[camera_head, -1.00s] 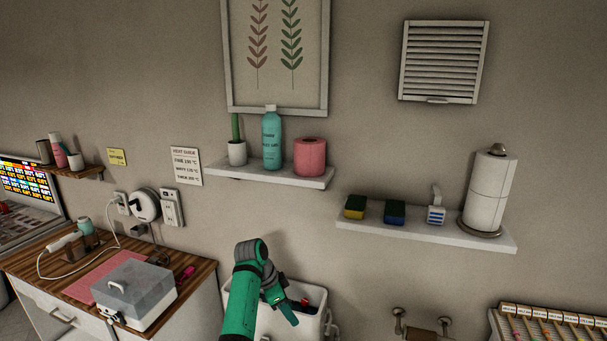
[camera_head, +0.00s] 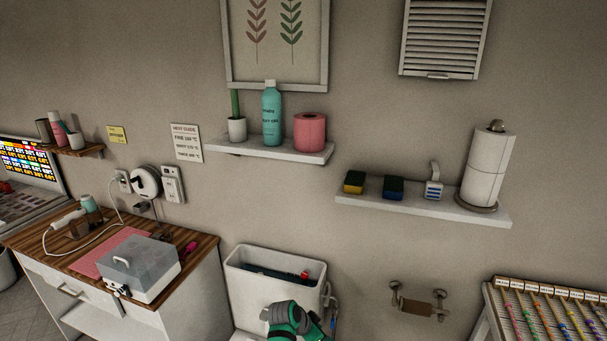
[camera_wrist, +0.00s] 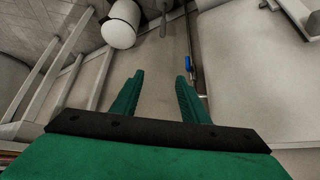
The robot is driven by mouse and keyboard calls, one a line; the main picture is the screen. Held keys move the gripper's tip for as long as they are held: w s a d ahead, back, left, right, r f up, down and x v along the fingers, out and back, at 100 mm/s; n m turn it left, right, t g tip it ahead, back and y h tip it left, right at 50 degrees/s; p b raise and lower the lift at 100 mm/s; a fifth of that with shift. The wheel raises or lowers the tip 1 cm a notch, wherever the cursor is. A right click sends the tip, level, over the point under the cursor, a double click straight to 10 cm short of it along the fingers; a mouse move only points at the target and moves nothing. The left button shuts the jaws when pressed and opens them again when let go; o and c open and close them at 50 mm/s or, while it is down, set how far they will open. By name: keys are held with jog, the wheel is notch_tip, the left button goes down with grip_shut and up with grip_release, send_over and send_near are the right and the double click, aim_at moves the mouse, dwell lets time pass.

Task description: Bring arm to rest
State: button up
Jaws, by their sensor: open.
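The head view does not show the fingertips clearly. Beyond the fingers in the wrist view is a pale surface with a thin pipe and a blue valve handle (camera_wrist: 188,64).
A wooden-topped cabinet (camera_head: 38,240) with a lidded box (camera_head: 140,268) stands left. A rack of colored sticks (camera_head: 550,315) stands right. Wall shelves (camera_head: 425,205) hang above. A roll holder (camera_head: 418,305) is between.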

jog(key=s+d+f+n+t, duration=0.2)
jog(key=s+d+f, duration=0.2)
jog(key=s+f, duration=0.25)
jog(key=s+f+n+t+y, duration=0.1)
jog(key=s+f+n+t, duration=0.15)
jog(key=s, duration=0.85)
jog(key=s+f+n+t+y, duration=0.15)
jog(key=s+n, duration=0.25)
jog(key=s, duration=0.7)
jog(key=s+a+r+n+t+y, duration=0.1)
jog(key=s+a+r, duration=0.25)
jog(key=s, duration=0.45)
jog(key=s+a+r+n+t+y, duration=0.1)
jog(key=s+a+r+t, duration=0.1)
jog(key=s+r, duration=0.35)
jog(key=s+a+r+t, duration=0.1)
jog(key=s+a+r, duration=0.1)
jog(key=s+r, duration=0.4)
jog(key=s+a+r+t, duration=0.1)
jog(key=s+a+r, duration=0.1)
jog(key=s+r, duration=0.4)
notch_tip(320, 180, up, 3)
jog(key=shift+s+a+r+y, duration=0.1)
jog(key=shift+s+a+y, duration=0.2)
jog(key=shift+y, duration=0.05)
jog(key=shift+s, duration=0.1)
